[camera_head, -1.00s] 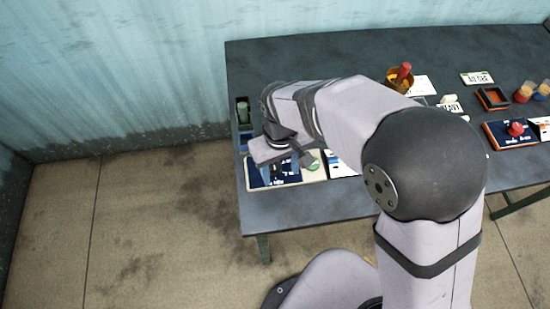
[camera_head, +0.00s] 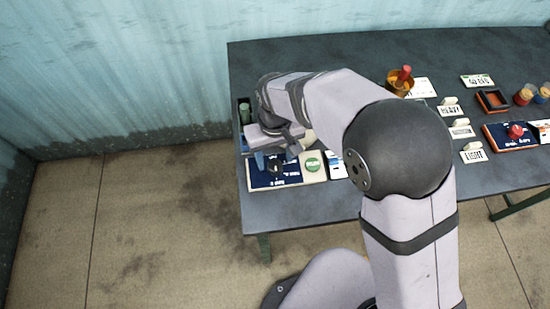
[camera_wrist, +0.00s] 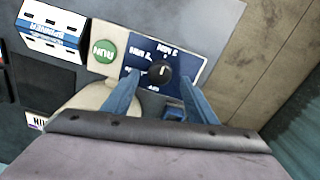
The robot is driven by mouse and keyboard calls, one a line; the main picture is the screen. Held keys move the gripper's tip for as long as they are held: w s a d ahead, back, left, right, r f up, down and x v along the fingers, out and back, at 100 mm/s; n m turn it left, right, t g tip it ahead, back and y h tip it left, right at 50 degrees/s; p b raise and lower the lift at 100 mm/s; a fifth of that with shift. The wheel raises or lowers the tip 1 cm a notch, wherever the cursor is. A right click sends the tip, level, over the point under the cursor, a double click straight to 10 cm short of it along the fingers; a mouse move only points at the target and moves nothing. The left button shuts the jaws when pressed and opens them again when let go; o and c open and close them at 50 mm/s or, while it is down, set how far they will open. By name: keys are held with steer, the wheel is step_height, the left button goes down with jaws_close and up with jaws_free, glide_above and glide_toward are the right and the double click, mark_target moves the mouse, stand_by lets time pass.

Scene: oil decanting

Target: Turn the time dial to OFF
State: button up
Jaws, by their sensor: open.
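The time dial (camera_wrist: 160,70) is a round black knob with a light pointer mark on a dark blue panel (camera_wrist: 188,58) with white lettering. In the wrist view my gripper (camera_wrist: 158,100) is open, with its blue fingers on either side of the dial's near side. I cannot tell whether they touch it. In the head view my gripper (camera_head: 275,160) hangs over the blue panel (camera_head: 262,181), and the dial is a dark shape partly hidden by it. The pointer's exact label is not readable. A green RUN button (camera_wrist: 104,51) is beside the dial; it also shows in the head view (camera_head: 312,165).
A white and blue box (camera_wrist: 52,28) lies beyond the button. A green bottle-like object (camera_head: 244,112) stands at the table's left edge. A copper pot with a red item (camera_head: 400,82), label cards and a red-knobbed panel (camera_head: 515,133) are farther right on the dark table (camera_head: 300,210).

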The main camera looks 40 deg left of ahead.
mark_target(275, 168)
steer(key=shift+f, duration=1.3)
steer(key=c, duration=1.1)
